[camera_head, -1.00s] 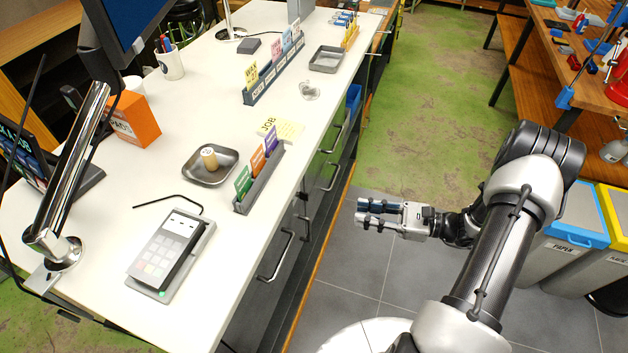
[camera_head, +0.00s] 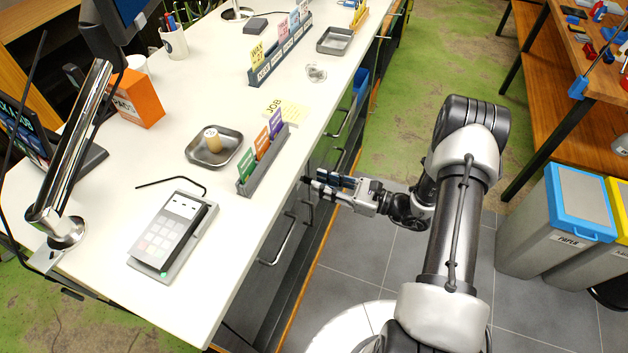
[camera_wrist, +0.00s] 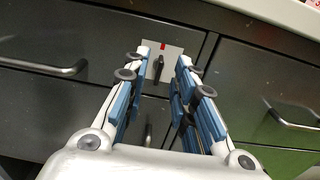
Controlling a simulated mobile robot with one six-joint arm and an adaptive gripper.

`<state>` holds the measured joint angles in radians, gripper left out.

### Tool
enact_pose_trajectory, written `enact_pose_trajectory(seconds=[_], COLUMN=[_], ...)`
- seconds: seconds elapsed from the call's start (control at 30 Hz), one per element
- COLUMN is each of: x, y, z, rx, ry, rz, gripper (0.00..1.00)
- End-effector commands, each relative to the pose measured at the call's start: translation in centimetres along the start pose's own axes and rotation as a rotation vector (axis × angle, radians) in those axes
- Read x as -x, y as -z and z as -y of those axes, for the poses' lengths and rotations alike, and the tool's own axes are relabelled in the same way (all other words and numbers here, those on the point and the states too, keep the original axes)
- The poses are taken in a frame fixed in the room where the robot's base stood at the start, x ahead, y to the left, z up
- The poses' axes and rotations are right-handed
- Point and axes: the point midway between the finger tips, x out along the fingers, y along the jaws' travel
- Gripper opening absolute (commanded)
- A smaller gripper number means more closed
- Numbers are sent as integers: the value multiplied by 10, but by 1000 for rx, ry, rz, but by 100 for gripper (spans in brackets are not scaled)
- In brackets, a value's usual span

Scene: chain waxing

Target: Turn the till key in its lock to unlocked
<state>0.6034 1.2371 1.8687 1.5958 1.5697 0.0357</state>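The till key (camera_wrist: 158,66) is a small dark upright piece on a light metal lock plate (camera_wrist: 174,54), set in a dark drawer front. A red mark (camera_wrist: 164,46) shows on the plate above the key. In the wrist view, my gripper (camera_wrist: 163,58) is open, with one finger on each side of the key in the picture. I cannot tell how far the fingertips are from the plate, and I see no contact. In the head view, my gripper (camera_head: 318,187) is at the counter's drawer side; the key cannot be made out there.
Bar handles (camera_wrist: 46,67) sit on the drawers to either side of the lock. The white counter top (camera_head: 225,205) overhangs above. A card rack (camera_head: 262,170), a metal tray (camera_head: 225,157) and a card terminal (camera_head: 172,236) stand on it. Bins (camera_head: 560,225) stand at the right.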

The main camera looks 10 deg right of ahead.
Motion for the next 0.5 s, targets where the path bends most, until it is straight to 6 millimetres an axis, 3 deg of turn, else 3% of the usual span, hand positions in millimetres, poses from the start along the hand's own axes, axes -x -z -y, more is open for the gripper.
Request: enact_pose_trajectory(seconds=[0.2,0.5], x=[-26,-31], y=[0,0], z=[0,0], rx=[0,0], ry=[-1,0], rz=[0,0], gripper=[25,25])
